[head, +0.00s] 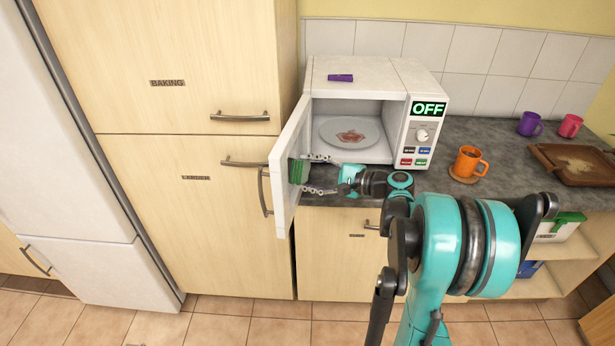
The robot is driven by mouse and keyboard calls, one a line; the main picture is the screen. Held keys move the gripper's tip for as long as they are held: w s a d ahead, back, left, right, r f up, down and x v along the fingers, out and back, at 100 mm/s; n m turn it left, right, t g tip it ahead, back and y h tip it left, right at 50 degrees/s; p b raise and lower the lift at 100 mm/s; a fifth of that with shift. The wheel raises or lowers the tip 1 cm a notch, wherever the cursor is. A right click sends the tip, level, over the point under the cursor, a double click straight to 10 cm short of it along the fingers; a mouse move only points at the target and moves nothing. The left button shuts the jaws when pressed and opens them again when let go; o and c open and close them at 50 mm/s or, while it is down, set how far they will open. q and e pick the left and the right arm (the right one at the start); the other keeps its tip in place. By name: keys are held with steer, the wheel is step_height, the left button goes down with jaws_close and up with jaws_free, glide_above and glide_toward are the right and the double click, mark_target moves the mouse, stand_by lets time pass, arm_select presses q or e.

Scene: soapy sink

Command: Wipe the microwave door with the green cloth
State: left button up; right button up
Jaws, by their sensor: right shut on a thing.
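The white microwave (363,77) stands on the grey counter with its door (282,200) swung open to the left. The green cloth (297,171) is at the inner face of the door, at the tips of my right gripper (308,174). My right gripper is shut on the green cloth, and the cloth appears to touch the door. The fingers point left, and the arm comes in from the lower right. My left gripper is out of view.
Inside the microwave is a plate (345,133) with a reddish stain. A purple object (340,78) lies on top of the microwave. An orange mug (467,162) stands on the counter to the right, with purple (529,124) and pink (570,125) mugs and a brown tray (577,163) beyond.

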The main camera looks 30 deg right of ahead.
mark_target(302, 181)
steer(key=shift+w+d, duration=1.75)
steer(key=shift+w, duration=0.3)
steer(key=shift+w+d, duration=1.75)
steer(key=shift+w, duration=0.3)
steer(key=shift+s+a, duration=1.6)
steer(key=shift+s, duration=0.25)
steer(key=shift+s+a, duration=1.6)
steer(key=shift+s, duration=0.3)
steer(key=shift+s+a, duration=1.6)
steer(key=shift+s, duration=0.25)
steer(key=shift+d, duration=0.1)
steer(key=shift+s+d, duration=1.95)
steer(key=shift+d, duration=0.3)
steer(key=shift+s+d, duration=1)
steer(key=shift+d, duration=0.1)
